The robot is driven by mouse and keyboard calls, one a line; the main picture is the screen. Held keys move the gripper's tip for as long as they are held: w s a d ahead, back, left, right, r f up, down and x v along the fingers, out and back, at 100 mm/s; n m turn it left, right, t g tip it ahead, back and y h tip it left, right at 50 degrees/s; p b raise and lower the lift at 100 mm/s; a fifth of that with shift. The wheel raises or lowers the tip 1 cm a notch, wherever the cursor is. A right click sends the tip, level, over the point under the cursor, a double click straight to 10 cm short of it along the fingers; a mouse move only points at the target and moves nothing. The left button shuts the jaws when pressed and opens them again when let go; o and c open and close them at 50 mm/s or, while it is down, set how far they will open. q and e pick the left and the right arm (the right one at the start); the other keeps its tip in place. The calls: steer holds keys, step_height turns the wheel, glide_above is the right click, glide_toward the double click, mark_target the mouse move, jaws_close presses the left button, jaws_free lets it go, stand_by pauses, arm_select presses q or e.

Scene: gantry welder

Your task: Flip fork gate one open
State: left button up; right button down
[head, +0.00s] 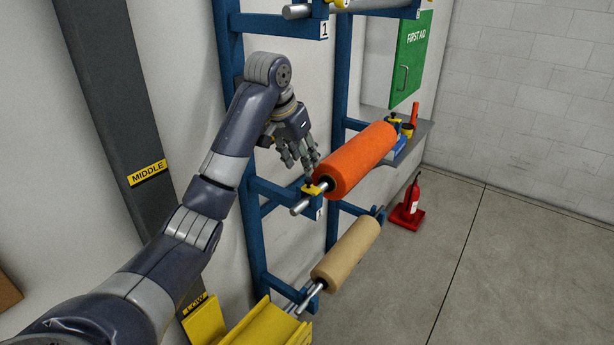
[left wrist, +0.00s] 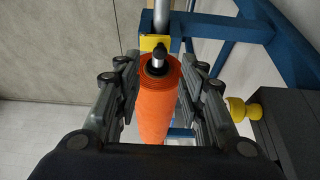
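A yellow gate (head: 315,188) sits over the silver bar at the near end of a blue fork arm (head: 285,192), beside the orange roll (head: 352,158). A small plate at that fork's tip is too small to read surely. In the left wrist view the yellow gate (left wrist: 152,43) lies across the bar, with a dark knob (left wrist: 158,58) just below it. My left gripper (head: 306,163) is just above and behind the gate. In its wrist view the fingers (left wrist: 158,95) are spread, with the knob and orange roll seen between them and no grip visible.
A tan roll (head: 347,252) hangs on a lower fork. An upper fork bears a plate marked 1 (head: 324,29). Blue uprights (head: 342,80) stand close to my arm. The floor at right is clear.

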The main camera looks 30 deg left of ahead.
mark_target(309, 180)
arm_select(q)
steer(key=x, duration=0.3)
steer(key=shift+w+d+f, duration=0.1)
steer(key=shift+w, duration=0.05)
steer(key=shift+w+f, duration=0.1)
steer(key=shift+f, duration=0.6)
steer(key=shift+x, duration=1.25)
steer(key=shift+r, duration=0.1)
jaws_close()
